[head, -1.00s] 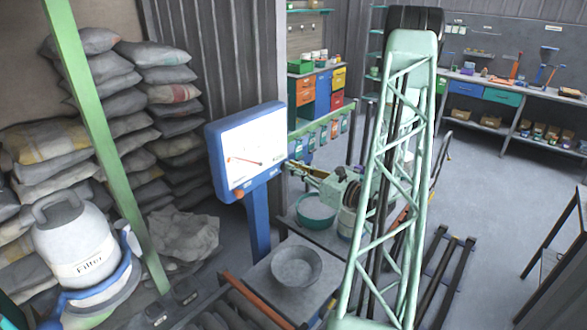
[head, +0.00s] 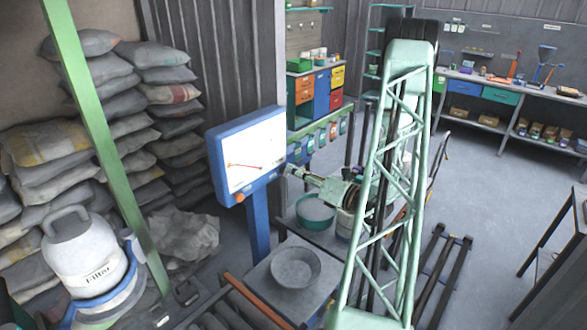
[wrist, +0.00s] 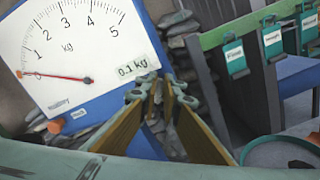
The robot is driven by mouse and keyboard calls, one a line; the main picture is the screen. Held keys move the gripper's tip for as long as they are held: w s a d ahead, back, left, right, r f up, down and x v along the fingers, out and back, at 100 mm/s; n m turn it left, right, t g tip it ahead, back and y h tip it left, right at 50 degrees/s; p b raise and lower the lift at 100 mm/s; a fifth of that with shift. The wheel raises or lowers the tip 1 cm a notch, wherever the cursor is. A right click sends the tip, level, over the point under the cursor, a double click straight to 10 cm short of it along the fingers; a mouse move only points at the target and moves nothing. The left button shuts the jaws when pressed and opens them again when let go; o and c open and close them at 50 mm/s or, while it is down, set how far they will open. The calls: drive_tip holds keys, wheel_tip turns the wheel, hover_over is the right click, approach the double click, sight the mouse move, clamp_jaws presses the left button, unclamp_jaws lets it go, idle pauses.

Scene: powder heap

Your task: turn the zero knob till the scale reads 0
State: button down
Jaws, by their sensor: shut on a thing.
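The scale has a blue-framed dial (head: 256,140) on a blue post. The wrist view shows its white face (wrist: 75,50) numbered to 5 kg, with a "0.1 kg" label. The red needle (wrist: 55,76) points left, near the low end; its exact reading is too small to tell. The orange zero knob (wrist: 56,125) sits at the dial's lower left and also shows in the head view (head: 240,197). My gripper (wrist: 157,92) is right of the dial's lower right corner, apart from the knob. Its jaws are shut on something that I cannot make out. In the head view my gripper (head: 290,171) is right of the dial.
A grey bowl (head: 295,268) stands below the dial. A green bowl (head: 315,210) stands behind it. Sacks (head: 120,105) and the Filter drum (head: 88,262) are at left. A green rail with tags (wrist: 237,60) is right of my gripper.

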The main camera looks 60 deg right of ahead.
drive_tip(key=m+p, duration=0.1)
drive_tip(key=m, duration=0.2)
drive_tip(key=m+p, duration=0.1)
drive_tip(key=m, duration=0.1)
drive_tip(key=shift+d+f+p, duration=0.25)
drive_tip(key=shift+p, duration=0.1)
drive_tip(key=shift+m, duration=0.3)
drive_tip(key=c, duration=2.8)
unclamp_jaws()
drive_tip(key=shift+s, duration=0.25)
drive_tip(key=shift+s+a, duration=0.25)
drive_tip(key=shift+s, duration=1.65)
drive_tip(key=shift+s+a, duration=0.2)
drive_tip(key=shift+s, duration=1.75)
drive_tip(key=shift+s+a, duration=0.25)
drive_tip(key=shift+s, duration=1.65)
